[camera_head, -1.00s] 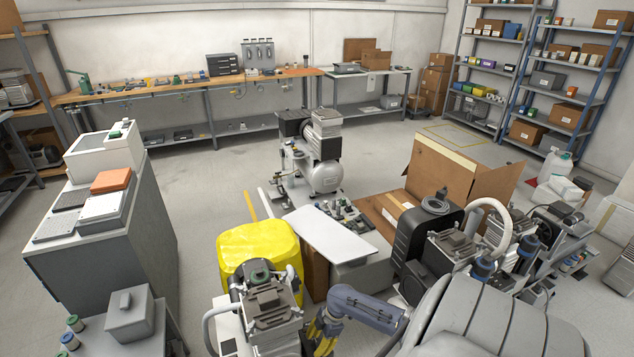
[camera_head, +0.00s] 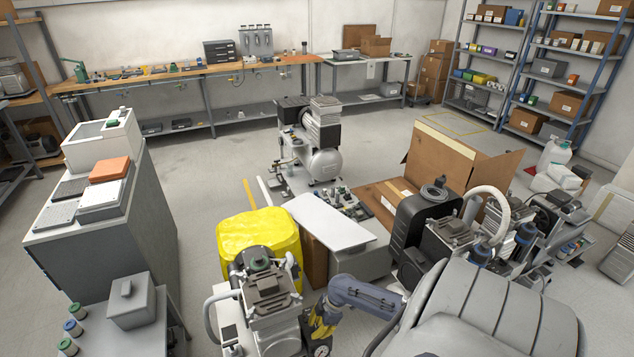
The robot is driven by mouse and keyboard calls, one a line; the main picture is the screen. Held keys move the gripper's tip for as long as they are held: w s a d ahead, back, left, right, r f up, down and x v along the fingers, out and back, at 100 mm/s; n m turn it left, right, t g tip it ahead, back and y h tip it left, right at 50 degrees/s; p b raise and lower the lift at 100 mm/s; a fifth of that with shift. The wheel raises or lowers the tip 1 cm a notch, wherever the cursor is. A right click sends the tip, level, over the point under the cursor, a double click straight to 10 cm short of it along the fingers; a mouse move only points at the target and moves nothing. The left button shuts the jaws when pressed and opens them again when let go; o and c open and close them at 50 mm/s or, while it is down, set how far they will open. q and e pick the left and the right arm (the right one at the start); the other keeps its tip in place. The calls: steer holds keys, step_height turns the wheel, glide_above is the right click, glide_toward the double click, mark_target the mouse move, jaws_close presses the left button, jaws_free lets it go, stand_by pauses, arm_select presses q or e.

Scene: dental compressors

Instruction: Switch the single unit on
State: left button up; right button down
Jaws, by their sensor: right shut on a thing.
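A compressor with one pump head (camera_head: 268,293) stands at the bottom centre, close to me, partly cut off by the lower edge. It has a grey hose loop on its left and a small round gauge (camera_head: 322,350) at its right. My right gripper (camera_head: 317,328), with yellow fingers, points down against the right side of this compressor, just above the gauge. It is shut on a small part there; its fingers hide that part, so I cannot tell whether it is the switch. My left gripper is not in view.
A yellow-wrapped item (camera_head: 258,240) stands right behind the compressor. A white board (camera_head: 330,222) lies behind the gripper. A compressor with more than one head (camera_head: 455,232) is at the right, another compressor (camera_head: 322,150) further back. A grey cabinet (camera_head: 105,235) stands left.

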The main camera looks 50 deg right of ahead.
steer(key=m, duration=0.2)
steer(key=m+t+h, duration=0.1)
steer(key=m, duration=0.1)
steer(key=shift+w+a+m, duration=0.1)
steer(key=shift+a+m, duration=0.2)
steer(key=shift+a, duration=0.1)
steer(key=m+h, duration=0.1)
steer(key=m, duration=0.1)
steer(key=m+t, duration=0.1)
steer(key=m, duration=0.1)
steer(key=shift+w+r+m+h, duration=0.1)
steer(key=shift+w+m+h, duration=0.05)
steer(key=shift+m+h, duration=0.2)
steer(key=m+h, duration=0.2)
steer(key=m, duration=0.3)
steer(key=shift+w, duration=0.1)
steer(key=shift+d+r+m+h, duration=0.15)
steer(key=shift+m+h, duration=0.2)
steer(key=shift+m, duration=0.5)
steer(key=shift+d+m+g, duration=0.1)
steer(key=shift+m+g, duration=0.2)
steer(key=c, duration=1.2)
jaws_free()
steer(key=shift+w, duration=0.1)
steer(key=shift+c, duration=0.2)
steer(key=o, duration=0.4)
steer(key=shift+c, duration=0.2)
steer(key=shift+s+f, duration=0.2)
steer(key=shift+s, duration=0.05)
